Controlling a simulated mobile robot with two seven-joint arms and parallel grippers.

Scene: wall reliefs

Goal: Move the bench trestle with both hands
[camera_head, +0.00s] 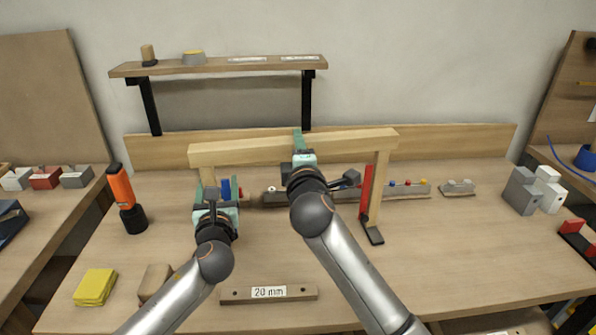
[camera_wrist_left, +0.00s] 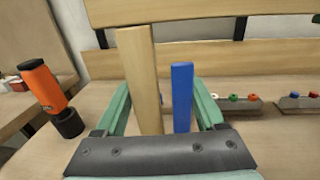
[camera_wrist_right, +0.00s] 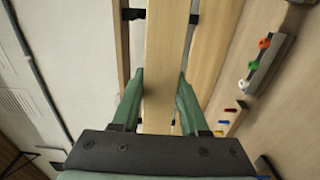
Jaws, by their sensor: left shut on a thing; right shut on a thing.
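The bench trestle (camera_head: 345,142) is a pale wooden beam on two legs, over the workbench. My left gripper (camera_head: 215,195) is shut on the left leg (camera_wrist_left: 143,80); a blue strip (camera_wrist_left: 182,95) stands beside that leg between the fingers. The left foot is hidden by the gripper. My right gripper (camera_head: 301,152) is shut on the beam near its middle, with the beam also between its fingers in the right wrist view (camera_wrist_right: 165,80). Whether the feet touch the bench I cannot tell.
A wall shelf (camera_head: 220,67) hangs behind. An orange-black tool (camera_head: 122,195) stands left of the trestle.

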